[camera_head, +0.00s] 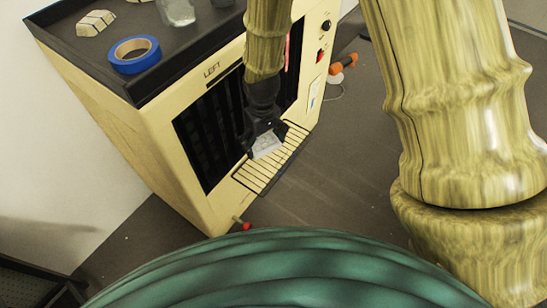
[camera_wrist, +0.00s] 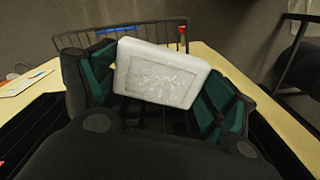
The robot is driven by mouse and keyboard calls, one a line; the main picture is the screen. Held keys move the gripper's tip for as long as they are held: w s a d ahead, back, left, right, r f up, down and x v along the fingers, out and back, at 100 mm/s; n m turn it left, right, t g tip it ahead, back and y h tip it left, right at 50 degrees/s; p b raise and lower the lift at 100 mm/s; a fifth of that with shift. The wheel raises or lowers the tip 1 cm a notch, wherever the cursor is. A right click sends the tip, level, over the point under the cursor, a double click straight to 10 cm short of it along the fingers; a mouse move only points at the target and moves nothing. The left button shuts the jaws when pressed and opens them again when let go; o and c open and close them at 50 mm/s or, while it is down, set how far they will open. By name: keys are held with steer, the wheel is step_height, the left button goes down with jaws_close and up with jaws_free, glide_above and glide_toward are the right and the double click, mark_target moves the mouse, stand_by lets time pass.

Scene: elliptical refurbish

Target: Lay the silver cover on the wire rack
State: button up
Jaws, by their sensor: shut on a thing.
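The silver cover (camera_head: 266,147) is a small pale grey rounded block. My gripper (camera_head: 264,134) is shut on it, in front of the cream machine's dark opening. In the wrist view the cover (camera_wrist: 160,75) sits tilted between the green-padded fingers (camera_wrist: 158,98), its broad face toward the camera. The wire rack (camera_head: 262,176) is a slatted ledge of dark bars along the machine's front, beneath the cover. Whether the cover touches the rack I cannot tell.
The cream machine (camera_head: 165,150) carries blue tape (camera_head: 135,54) and a pale block (camera_head: 95,23) on its dark top tray. A red-tipped lever (camera_head: 246,226) sticks out low at its front. An orange-handled tool (camera_head: 343,64) lies beyond. The grey floor right of the rack is clear.

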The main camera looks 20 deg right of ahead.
steer(key=s+a+f+n+b, duration=0.2)
steer(key=s+a+f+b, duration=0.1)
steer(key=f, duration=0.3)
steer(key=s+a+f+n+b, duration=0.2)
steer(key=s+a+f+b, duration=0.15)
steer(key=f, duration=0.35)
glide_above(271, 159)
steer(key=shift+s+f, duration=0.1)
steer(key=shift+f, duration=0.45)
steer(key=shift+f+b, duration=0.3)
steer(key=shift+f, duration=1.45)
steer(key=shift+f, duration=0.1)
steer(key=o, duration=1.1)
steer(key=shift+c, duration=0.2)
step_height(271, 159, up, 12)
steer(key=shift+p, duration=0.45)
